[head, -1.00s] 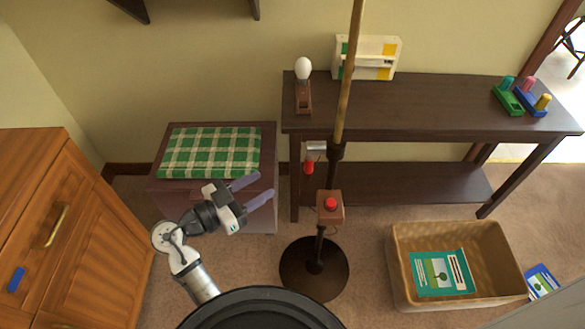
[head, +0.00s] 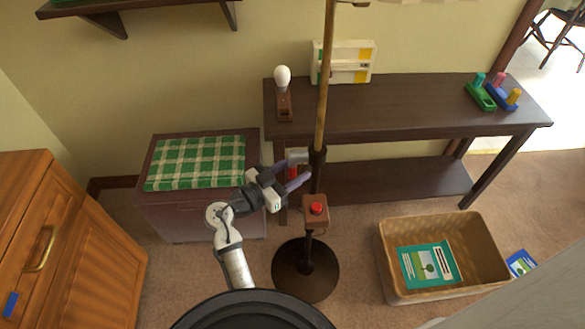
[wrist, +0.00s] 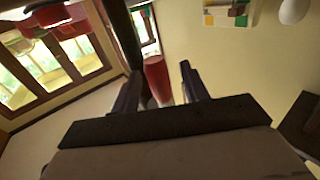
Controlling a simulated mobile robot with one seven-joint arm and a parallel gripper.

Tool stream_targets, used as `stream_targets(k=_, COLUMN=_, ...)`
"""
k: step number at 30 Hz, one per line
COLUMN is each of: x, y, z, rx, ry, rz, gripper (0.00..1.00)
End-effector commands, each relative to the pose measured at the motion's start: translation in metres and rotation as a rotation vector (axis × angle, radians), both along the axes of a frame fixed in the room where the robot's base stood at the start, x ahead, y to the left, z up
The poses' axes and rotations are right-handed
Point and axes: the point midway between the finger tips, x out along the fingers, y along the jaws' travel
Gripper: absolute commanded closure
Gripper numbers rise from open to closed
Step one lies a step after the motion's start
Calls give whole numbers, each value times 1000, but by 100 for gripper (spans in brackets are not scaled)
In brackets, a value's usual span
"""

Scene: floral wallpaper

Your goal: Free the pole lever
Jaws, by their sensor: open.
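The pole (head: 322,110) stands upright on a round dark base (head: 305,270). A lever with a red grip (head: 292,173) and a pale grey part (head: 298,155) sits at the pole's dark collar, on its left side. My gripper (head: 296,171) is open beside the pole at the lever's height. In the wrist view the red grip (wrist: 157,78) shows between the two fingers of my gripper (wrist: 160,72), nearer the left one. The fingers are apart, not shut on it. Whether either finger touches it I cannot tell. In the head view the fingers partly cover the lever.
A box with a red button (head: 316,209) is on the pole below the lever. A dark table (head: 400,113) stands behind, a chest with a green checked cushion (head: 195,163) at left. A wicker basket (head: 385,262) is at right. A wooden cabinet (head: 85,250) stands far left.

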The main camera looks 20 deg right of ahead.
Motion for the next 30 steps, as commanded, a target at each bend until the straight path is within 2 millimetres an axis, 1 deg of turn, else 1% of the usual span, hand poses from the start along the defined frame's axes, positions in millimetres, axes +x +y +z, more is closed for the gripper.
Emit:
stream_targets(k=8, x=0, y=-1, z=0, rx=0, ry=0, rz=0, gripper=55)
stream_targets(k=18, x=0, y=-1, z=0, rx=0, ry=1, rz=0, gripper=100)
stream_targets(k=26, x=1, y=-1, z=0, rx=0, ry=2, rz=0, gripper=100)
stream_targets(k=30, x=5, y=-1, z=0, rx=3, ry=14, rz=1, gripper=100)
